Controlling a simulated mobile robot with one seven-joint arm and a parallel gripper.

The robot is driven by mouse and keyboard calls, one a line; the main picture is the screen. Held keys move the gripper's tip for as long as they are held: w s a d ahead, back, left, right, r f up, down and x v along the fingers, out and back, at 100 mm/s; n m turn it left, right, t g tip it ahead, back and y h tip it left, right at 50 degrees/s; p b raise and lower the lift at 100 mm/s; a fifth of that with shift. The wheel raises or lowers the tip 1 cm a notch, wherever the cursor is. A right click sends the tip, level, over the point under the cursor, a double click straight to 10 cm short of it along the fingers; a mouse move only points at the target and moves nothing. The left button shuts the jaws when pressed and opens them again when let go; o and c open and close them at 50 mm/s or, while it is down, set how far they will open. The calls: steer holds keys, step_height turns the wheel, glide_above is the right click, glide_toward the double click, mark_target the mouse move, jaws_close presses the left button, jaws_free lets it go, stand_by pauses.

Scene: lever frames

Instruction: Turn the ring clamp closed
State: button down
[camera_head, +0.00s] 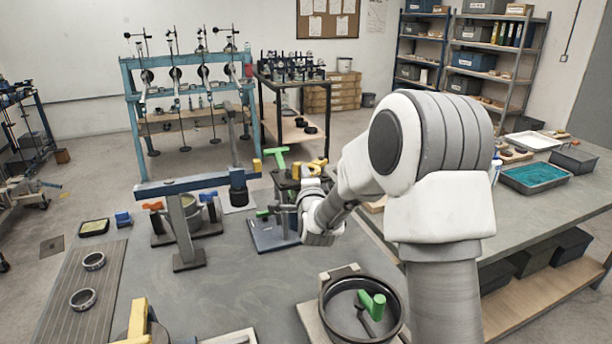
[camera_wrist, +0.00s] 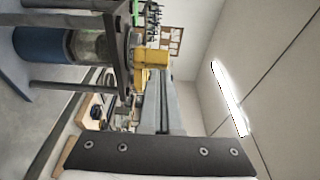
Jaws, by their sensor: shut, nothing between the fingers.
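A dark stand on a blue base (camera_head: 268,236) stands near the middle of the bench. It bears a green T-handle (camera_head: 281,158) and a yellow part (camera_head: 313,169). The yellow part seems to be the ring clamp's handle, but I cannot tell for sure, nor how far the clamp is turned. In the wrist view a yellow block (camera_wrist: 152,56) shows beside a dark frame holding a blue and glass cylinder (camera_wrist: 45,45). My gripper (camera_wrist: 161,85) is shut and empty, its fingertips close to the yellow block. Whether they touch is unclear. My arm partly hides the stand.
A round dark pan (camera_head: 328,316) with a green handle is in front. Two metal rings (camera_head: 84,299) lie at the left. A side bench with a teal tray (camera_head: 540,176) is at the right.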

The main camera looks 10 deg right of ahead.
steer(key=shift+w+a+m+h+b, duration=0.15)
steer(key=shift+a+m+h+b, duration=0.15)
steer(key=shift+a+h+b, duration=0.1)
steer(key=shift+w+a+f+m+h+b, duration=0.2)
steer(key=shift+w+a+m+h+b, duration=0.45)
steer(key=shift+h+b, duration=0.4)
steer(key=m+g+h+b, duration=0.1)
steer(key=m+h+b, duration=0.1)
steer(key=h+b, duration=0.15)
glide_above(280, 182)
steer(key=shift+s+r+y, duration=0.1)
steer(key=shift+s+y, duration=0.1)
steer(key=shift+y, duration=0.1)
steer(key=shift+w+r, duration=0.15)
steer(key=shift+r, duration=0.15)
